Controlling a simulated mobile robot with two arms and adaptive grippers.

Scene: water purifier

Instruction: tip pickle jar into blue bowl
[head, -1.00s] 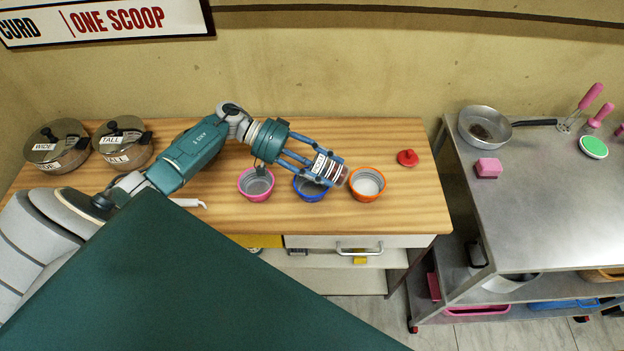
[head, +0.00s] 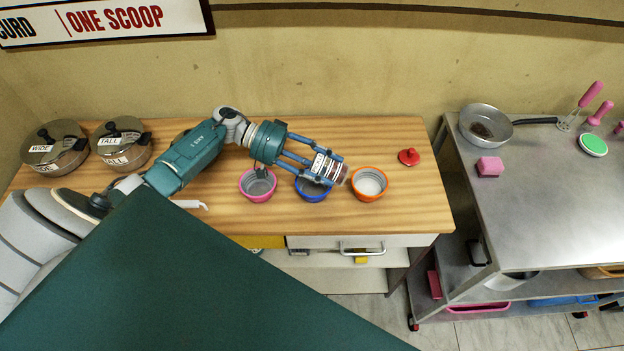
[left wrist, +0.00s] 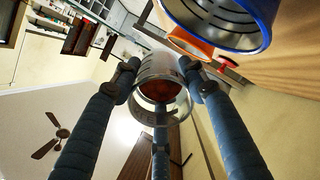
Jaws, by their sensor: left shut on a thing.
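The jar (head: 327,168) is labelled, with partly unreadable print, and has dark reddish content at its right end. My left gripper (head: 334,173) is shut on the jar and holds it tilted, close to sideways, over the blue bowl (head: 312,191). The jar (left wrist: 160,92) also shows between the fingers in the left wrist view, with reddish matter inside. The blue bowl's rim (left wrist: 265,30) is at the top right there. The bowl is partly hidden by the gripper in the head view, and its contents cannot be told. My right gripper is not in view.
A pink bowl (head: 258,184) stands left of the blue bowl and an orange bowl (head: 369,184) right of it, close by. A red lid (head: 409,157) lies farther right. Two lidded pots (head: 122,144) (head: 55,147) stand at the back left. A metal cart (head: 560,190) is at right.

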